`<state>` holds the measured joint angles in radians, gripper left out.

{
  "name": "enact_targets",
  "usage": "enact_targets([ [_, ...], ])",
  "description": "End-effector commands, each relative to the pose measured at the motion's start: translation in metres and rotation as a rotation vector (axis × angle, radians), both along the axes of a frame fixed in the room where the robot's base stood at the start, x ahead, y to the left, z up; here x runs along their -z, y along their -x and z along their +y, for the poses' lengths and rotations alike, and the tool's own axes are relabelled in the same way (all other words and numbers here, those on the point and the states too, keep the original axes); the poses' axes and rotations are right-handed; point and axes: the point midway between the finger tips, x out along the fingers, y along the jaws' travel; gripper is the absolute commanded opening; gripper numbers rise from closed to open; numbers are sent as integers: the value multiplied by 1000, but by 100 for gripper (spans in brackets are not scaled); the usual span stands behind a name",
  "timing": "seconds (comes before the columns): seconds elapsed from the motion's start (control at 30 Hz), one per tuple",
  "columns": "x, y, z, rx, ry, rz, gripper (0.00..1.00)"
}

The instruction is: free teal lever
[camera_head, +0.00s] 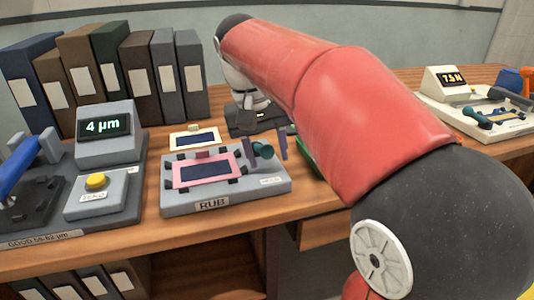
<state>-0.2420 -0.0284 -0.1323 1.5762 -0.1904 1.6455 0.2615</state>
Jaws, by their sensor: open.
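The teal lever (264,151) shows as a rounded teal end at the right side of the grey RUB block (225,206). My gripper (267,146) is open above that side of the block. One dark finger is left of the teal end and the other is right of it, so the teal end appears between them. I cannot tell whether either finger touches it. The rest of the lever is hidden behind the fingers. A pink frame (181,172) with a dark window lies on the block, with dark pieces around it.
A device reading 4 µm (105,142) with a yellow button (96,181) stands left. Several binders (140,83) line the back. My red arm hides the middle.

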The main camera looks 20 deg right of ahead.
Motion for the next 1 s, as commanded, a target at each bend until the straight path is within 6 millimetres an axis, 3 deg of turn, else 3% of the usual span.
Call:
enact_targets([
  [0.27,3,0,-1,0,0,-1,46],
  [0.63,2,0,-1,0,-1,-1,0],
  [1.0,2,7,-9,-8,-1,-3,0],
])
